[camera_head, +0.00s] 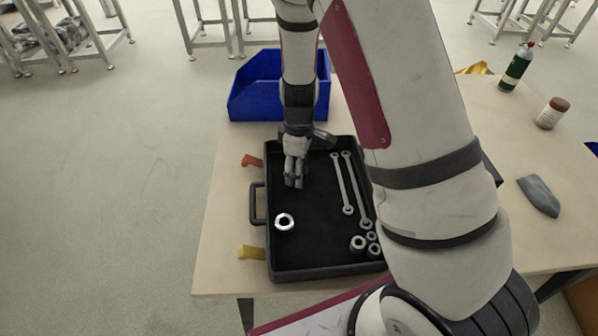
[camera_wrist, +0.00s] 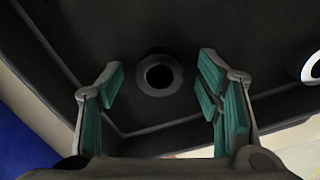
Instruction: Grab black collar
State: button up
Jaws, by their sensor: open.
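No contact with the collar is visible. In the head view my gripper (camera_head: 294,180) points down over the upper left part of the black case (camera_head: 310,272). The collar cannot be made out there.
A silver nut (camera_head: 284,222) lies alone in the case. Two wrenches (camera_head: 342,185) and several nuts (camera_head: 358,243) lie at its right. A blue bin (camera_head: 250,100) stands behind it. A green bottle (camera_head: 516,68) and a brown-capped jar (camera_head: 552,113) stand far right.

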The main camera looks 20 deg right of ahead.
jog(key=c, duration=1.4)
jog(key=shift+o, duration=0.2)
jog(key=shift+r, duration=0.15)
